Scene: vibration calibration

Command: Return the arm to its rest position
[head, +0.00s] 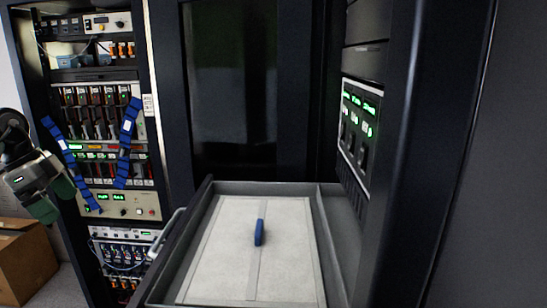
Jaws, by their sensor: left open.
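My left arm comes in at the left edge. My left gripper (93,148), with two blue segmented fingers spread wide apart, is in front of the equipment rack. It is open, and I see nothing held between the fingers. It is to the left of the open drawer and apart from it. My right gripper is not in view.
A grey open drawer (331,212) juts out at the lower middle. A pale panel (222,258) and a small blue object (260,232) lie in it. An equipment rack (152,104) stands behind my left gripper. A cardboard box (25,262) is at lower left. A dark cabinet (425,150) borders the right.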

